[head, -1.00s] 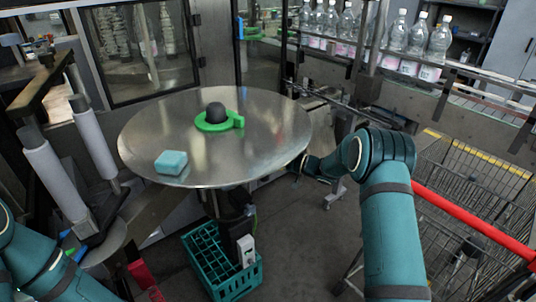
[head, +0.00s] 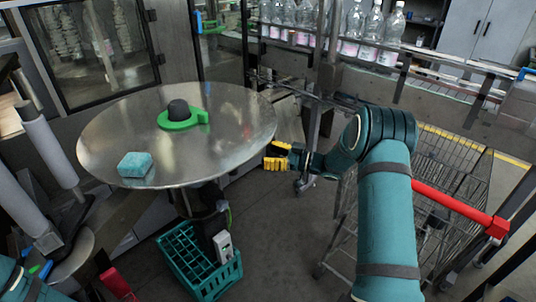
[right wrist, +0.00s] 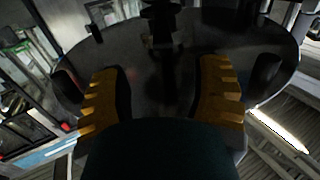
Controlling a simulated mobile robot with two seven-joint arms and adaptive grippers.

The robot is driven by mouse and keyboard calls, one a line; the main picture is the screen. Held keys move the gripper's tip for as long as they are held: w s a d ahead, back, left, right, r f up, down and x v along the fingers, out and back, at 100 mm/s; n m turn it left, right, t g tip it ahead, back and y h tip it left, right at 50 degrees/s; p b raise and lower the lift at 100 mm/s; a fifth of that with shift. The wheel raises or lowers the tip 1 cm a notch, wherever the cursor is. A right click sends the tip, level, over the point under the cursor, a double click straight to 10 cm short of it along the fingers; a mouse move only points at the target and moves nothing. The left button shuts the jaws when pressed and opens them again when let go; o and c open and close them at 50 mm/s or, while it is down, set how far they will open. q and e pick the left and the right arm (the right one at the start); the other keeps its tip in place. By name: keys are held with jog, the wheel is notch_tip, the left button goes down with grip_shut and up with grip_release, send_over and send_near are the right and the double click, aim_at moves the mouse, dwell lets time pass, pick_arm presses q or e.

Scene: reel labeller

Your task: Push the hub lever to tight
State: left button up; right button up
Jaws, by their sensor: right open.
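The hub lever (head: 201,117) is a short green tab on a green ring around a dark domed hub (head: 178,109), on top of the round metal table (head: 235,135). In the head view the tab points right. My right gripper (head: 277,157) has yellow fingers and is just off the table's right edge, apart from the lever. In the right wrist view its two fingers (right wrist: 160,98) are spread with nothing between them. The lever is not clear in that dark view. My left gripper is out of view; only part of my left arm shows at the lower left.
A teal sponge-like block (head: 135,165) lies on the table's near left part. A green crate (head: 200,262) stands on the floor below. A wire cart with a red handle (head: 455,211) is at the right. Bottles (head: 372,30) line the conveyor behind. The tabletop between lever and right edge is clear.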

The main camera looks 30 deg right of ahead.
jog(key=s+a+f+m+h, duration=0.4)
jog(key=a+f+m+h, duration=0.6)
jog(key=f, duration=0.5)
jog(key=s+a+f+g, duration=0.2)
jog(key=s+a+g, duration=0.1)
jog(key=s, duration=0.5)
jog(key=s+a+f+g, duration=0.3)
jog(key=s+a+g, duration=0.1)
jog(key=s, duration=0.5)
jog(key=s+a+f+m+g, duration=0.1)
jog(key=s+a+f+g, duration=0.2)
jog(key=s+a, duration=0.2)
jog(key=s, duration=0.3)
jog(key=shift+s+f+g+y, duration=0.15)
jog(key=shift+s+g+y, duration=0.25)
jog(key=shift+a, duration=0.1)
